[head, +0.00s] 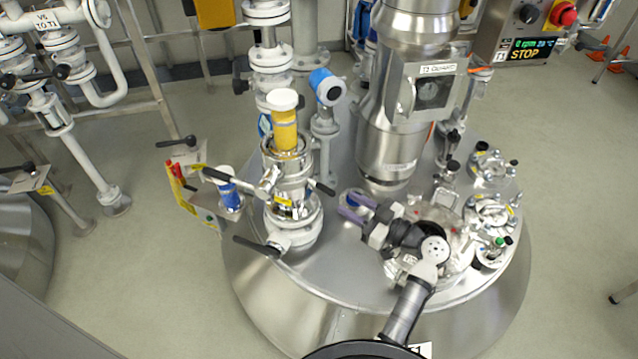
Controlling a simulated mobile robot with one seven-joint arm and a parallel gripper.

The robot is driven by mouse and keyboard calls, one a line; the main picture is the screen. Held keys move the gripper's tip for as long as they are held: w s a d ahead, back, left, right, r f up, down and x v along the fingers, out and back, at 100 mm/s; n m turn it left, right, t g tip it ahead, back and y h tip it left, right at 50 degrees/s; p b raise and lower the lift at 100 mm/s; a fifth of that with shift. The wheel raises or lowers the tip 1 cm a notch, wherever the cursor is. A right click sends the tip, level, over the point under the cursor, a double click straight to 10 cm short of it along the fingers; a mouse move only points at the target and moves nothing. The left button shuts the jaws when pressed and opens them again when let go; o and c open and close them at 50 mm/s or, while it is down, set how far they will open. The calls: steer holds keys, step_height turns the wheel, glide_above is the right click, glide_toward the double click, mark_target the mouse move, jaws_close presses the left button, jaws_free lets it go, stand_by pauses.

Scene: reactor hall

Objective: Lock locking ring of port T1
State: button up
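The charging port (290,212) stands on the left part of the steel reactor lid. A yellow container with a white cap (285,125) sits upright in its top. A metal locking ring (287,188) with dark-tipped handles surrounds the port below the container; I cannot tell its lock state. My gripper (345,207) is to the right of the port, apart from it, with its purple fingers pointing left. The fingers are spread with nothing held between them.
The tall steel agitator drive (390,110) rises behind my gripper. A blue-headed instrument (327,87) and white piping (268,60) stand behind the port. A bracket with red and yellow parts (190,195) is to its left. Small fittings (492,165) crowd the lid's right side.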

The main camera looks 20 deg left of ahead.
mark_target(307, 179)
steer(key=p+x, duration=0.2)
steer(key=x, duration=0.8)
steer(key=shift+w+a+p, duration=0.1)
steer(key=shift+a+p, duration=0.15)
steer(key=shift+p, duration=0.05)
jaws_close()
